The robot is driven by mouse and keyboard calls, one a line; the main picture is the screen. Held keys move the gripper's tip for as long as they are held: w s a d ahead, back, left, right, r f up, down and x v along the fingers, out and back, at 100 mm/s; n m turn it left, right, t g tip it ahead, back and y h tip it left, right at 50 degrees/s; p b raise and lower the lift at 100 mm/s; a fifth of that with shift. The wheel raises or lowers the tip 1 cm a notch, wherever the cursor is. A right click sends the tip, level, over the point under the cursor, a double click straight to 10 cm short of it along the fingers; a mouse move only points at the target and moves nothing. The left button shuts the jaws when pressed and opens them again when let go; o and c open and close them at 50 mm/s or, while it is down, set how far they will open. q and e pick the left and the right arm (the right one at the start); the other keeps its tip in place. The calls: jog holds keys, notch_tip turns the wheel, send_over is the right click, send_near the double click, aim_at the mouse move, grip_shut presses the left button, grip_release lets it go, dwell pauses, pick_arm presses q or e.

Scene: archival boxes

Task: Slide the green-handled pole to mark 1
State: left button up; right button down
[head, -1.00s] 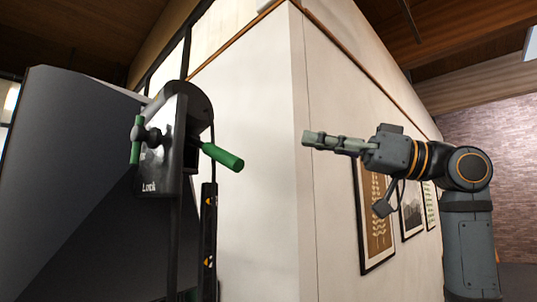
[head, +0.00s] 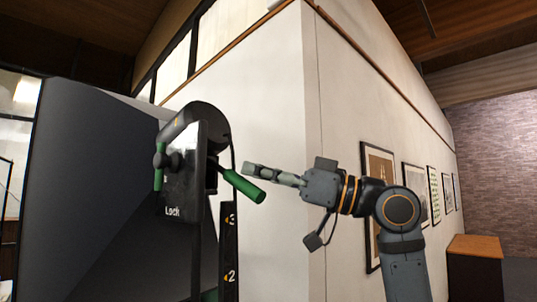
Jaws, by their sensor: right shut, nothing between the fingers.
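The green-handled pole carries a black head with a plate marked "Lock" (head: 183,180). A long green handle (head: 243,186) sticks out to the right of the head. A black scale strip (head: 229,252) below the head shows marks 3 and 2; mark 1 is not in view. My right gripper (head: 248,170) is shut and empty. In the picture its tips lie just above the long green handle; whether they touch it I cannot tell. My left gripper is not in view.
A white wall corner (head: 308,150) stands behind the pole and my right arm. Framed pictures (head: 379,190) hang on its right face. A large dark grey panel (head: 85,180) stands at left. A wooden-topped cabinet (head: 475,247) is at lower right.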

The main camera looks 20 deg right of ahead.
jog(key=shift+w+d+f, duration=0.1)
jog(key=shift+d, duration=0.15)
